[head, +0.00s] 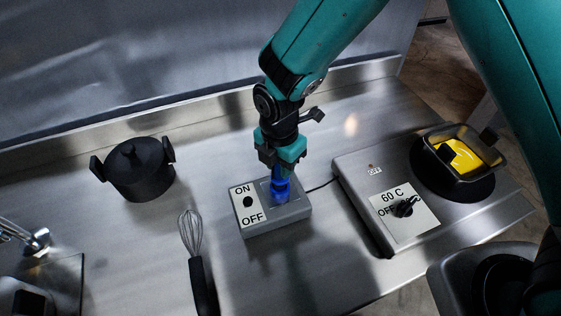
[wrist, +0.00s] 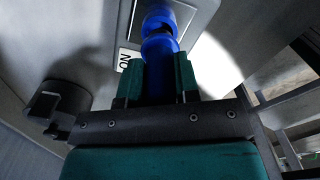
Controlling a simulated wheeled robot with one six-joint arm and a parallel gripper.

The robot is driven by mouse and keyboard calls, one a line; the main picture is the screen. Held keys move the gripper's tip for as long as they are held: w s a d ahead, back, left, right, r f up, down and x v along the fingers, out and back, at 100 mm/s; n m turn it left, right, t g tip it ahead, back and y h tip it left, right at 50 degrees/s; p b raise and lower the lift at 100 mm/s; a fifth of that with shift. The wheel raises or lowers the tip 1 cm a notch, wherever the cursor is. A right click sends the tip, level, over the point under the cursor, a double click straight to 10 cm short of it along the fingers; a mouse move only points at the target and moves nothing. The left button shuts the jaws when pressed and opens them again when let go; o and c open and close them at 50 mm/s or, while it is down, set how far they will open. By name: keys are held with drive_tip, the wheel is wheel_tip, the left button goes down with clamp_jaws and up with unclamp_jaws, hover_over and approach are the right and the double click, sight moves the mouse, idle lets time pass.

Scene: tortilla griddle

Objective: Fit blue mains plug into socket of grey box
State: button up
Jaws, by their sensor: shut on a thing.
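The grey box (head: 275,224) sits on the steel counter, with an ON/OFF label and a black knob on its left part. My gripper (head: 280,168) points down over the right part of the box and is shut on the blue plug (head: 280,189). In the wrist view the plug (wrist: 160,49) stands between the jaws (wrist: 158,78). A blue round part with a dark opening (wrist: 168,17) shows just beyond the plug's end, at the box. The plug's end is at or very close to it; I cannot tell whether it is inside.
A black lidded pot (head: 138,168) stands to the left, and a whisk (head: 196,252) lies in front of it. A hotplate unit (head: 378,205) with a knob is to the right, carrying a square pan (head: 462,152) with yellow contents. A thin dark cable runs between box and hotplate.

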drive_tip(key=shift+f+b, duration=1)
drive_tip(key=shift+f, duration=0.45)
drive_tip(key=o, duration=1)
wheel_tip(320, 180, up, 17)
drive_tip(key=b, duration=0.3)
drive_tip(key=shift+a+r, duration=0.15)
drive_tip(key=shift+r, duration=0.05)
